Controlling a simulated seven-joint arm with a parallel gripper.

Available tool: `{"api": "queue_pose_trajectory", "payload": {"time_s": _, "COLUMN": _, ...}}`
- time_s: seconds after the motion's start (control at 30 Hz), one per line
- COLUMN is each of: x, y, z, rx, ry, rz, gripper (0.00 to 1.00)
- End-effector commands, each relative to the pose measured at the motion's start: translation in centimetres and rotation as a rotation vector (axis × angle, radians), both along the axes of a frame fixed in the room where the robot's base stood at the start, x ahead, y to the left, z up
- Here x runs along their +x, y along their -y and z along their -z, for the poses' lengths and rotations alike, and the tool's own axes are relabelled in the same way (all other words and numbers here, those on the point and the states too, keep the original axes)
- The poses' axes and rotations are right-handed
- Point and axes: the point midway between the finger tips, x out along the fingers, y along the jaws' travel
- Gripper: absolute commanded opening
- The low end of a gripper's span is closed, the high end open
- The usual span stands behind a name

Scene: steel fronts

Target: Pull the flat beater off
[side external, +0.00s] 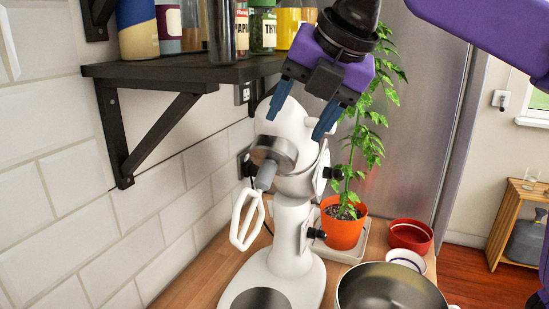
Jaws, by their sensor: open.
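The white flat beater (247,219) hangs from the grey shaft under the head of the white stand mixer (293,219). The mixer head (281,126) is tilted up, so the beater slants down to the left, clear of the base. My gripper (299,122), purple with blue fingers, is open above the mixer head. Its fingers point down, one on either side of the head in this view, and nothing shows held between them. The beater is below and to the left of the fingers, apart from them. I cannot tell whether the fingers touch the head.
A dark shelf (179,73) with jars and its bracket (150,140) juts from the tiled wall at left, close to my gripper. A potted plant (343,222) stands behind the mixer. A steel bowl (390,289), red bowl (410,237) and white bowl (405,260) sit at right.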

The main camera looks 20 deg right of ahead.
Motion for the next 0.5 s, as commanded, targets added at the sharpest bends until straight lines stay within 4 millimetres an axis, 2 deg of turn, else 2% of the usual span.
{"api": "queue_pose_trajectory", "payload": {"time_s": 0.5, "x": 4.5, "y": -1.4, "z": 7.6, "rx": -0.002, "ry": -0.003, "rz": 0.003, "gripper": 0.61}}
